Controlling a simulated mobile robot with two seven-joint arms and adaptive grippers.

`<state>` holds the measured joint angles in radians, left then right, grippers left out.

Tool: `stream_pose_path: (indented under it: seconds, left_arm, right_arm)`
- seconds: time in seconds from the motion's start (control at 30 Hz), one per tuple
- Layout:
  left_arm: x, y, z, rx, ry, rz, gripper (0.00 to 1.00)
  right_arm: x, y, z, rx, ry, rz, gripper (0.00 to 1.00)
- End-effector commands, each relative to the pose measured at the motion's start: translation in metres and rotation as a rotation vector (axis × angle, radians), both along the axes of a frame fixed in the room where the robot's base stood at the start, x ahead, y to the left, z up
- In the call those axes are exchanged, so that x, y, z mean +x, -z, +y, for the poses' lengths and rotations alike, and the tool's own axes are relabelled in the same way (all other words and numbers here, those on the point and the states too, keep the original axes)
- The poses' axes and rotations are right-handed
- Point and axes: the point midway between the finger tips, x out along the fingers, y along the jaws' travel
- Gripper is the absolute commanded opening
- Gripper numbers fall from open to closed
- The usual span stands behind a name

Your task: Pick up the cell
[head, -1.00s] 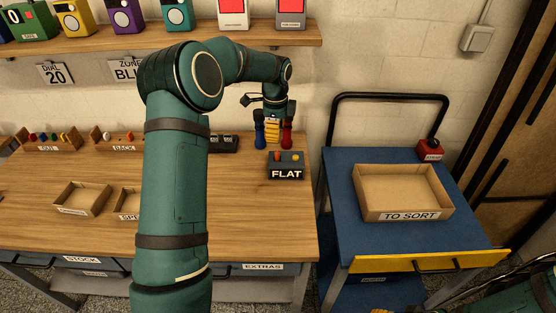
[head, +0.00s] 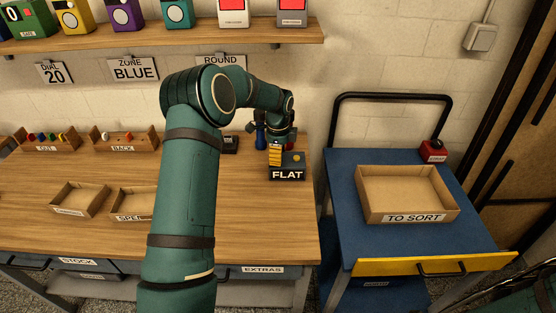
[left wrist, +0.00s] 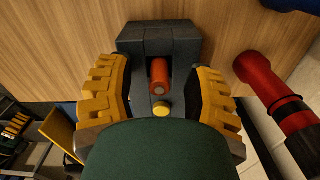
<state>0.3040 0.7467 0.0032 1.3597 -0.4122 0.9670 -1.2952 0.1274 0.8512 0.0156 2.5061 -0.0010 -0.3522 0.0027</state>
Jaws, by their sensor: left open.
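The cell, an orange-red cylinder (left wrist: 159,75), sits in a slot of a dark block (left wrist: 131,40) in the left wrist view. The block has a yellow button (left wrist: 162,110). In the head view this block, labelled FLAT (head: 287,174), is at the right end of the bench, and the cell is hidden there by my gripper. My left gripper (head: 276,155) is over the block. Its yellow fingers (left wrist: 159,82) are open, one on each side of the block and cell, with nothing held.
A blue one (head: 260,137) stands behind the gripper. Small trays (head: 80,211) are on the bench's left. A blue cart (head: 347,228) with a TO SORT tray (head: 412,218) stands to the right.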

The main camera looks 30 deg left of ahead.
Motion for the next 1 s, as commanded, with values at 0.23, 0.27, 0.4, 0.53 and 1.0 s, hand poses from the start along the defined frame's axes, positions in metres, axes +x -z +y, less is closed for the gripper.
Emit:
stream_pose_path:
  seconds: [0.23,0.27,0.4,0.53,1.0]
  left_arm:
    - [0.000,-0.001,0.000,0.000,0.000,0.000,0.02]
    - [0.000,-0.001,0.000,0.000,0.000,0.000,0.00]
    - [0.000,-0.001,0.000,0.000,0.000,0.000,0.00]
    - [0.000,-0.001,0.000,0.000,0.000,0.000,0.00]
    - [0.000,-0.066,0.000,0.001,-0.001,-0.003,0.00]
  right_arm:
    - [0.000,0.000,0.000,0.000,0.000,0.000,0.47]
    - [0.000,0.000,0.000,0.000,0.000,0.000,0.47]
    - [0.000,0.000,0.000,0.000,0.000,0.000,0.47]
    - [0.000,0.000,0.000,0.000,0.000,0.000,0.47]
    - [-0.002,-0.015,0.000,0.001,-0.001,0.006,0.47]
